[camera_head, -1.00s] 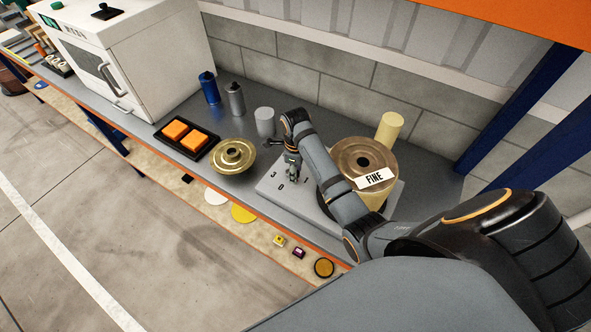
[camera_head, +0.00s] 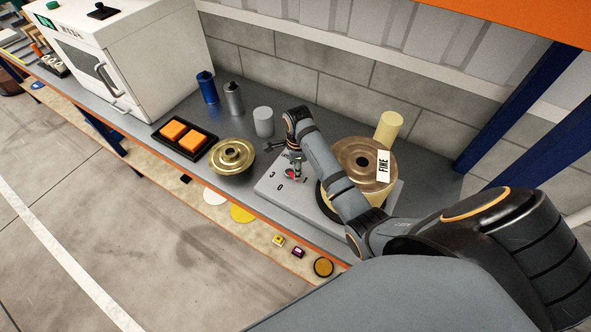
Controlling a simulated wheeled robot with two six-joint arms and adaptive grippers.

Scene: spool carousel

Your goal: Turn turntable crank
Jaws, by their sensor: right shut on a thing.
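The turntable (camera_head: 277,202) is a light grey base on the bench with dial numbers such as 3 and 0 near its left end. A brass spool (camera_head: 345,159) stands on its right part, and its white FINE label (camera_head: 383,166) is on the spool's right side. My right gripper (camera_head: 293,170) points down over the numbered end and is shut on the crank. A small bit of the crank (camera_head: 290,175) shows pinkish red at the fingertips; the rest is hidden. My right forearm covers part of the base. My left gripper is not in view.
A gold flanged disc (camera_head: 232,156) lies left of the turntable. A black tray (camera_head: 207,149) with two orange blocks, a blue bottle (camera_head: 207,88), a grey bottle (camera_head: 233,99) and a grey cylinder (camera_head: 263,122) stand further left. A cream cylinder (camera_head: 390,127) is behind the spool.

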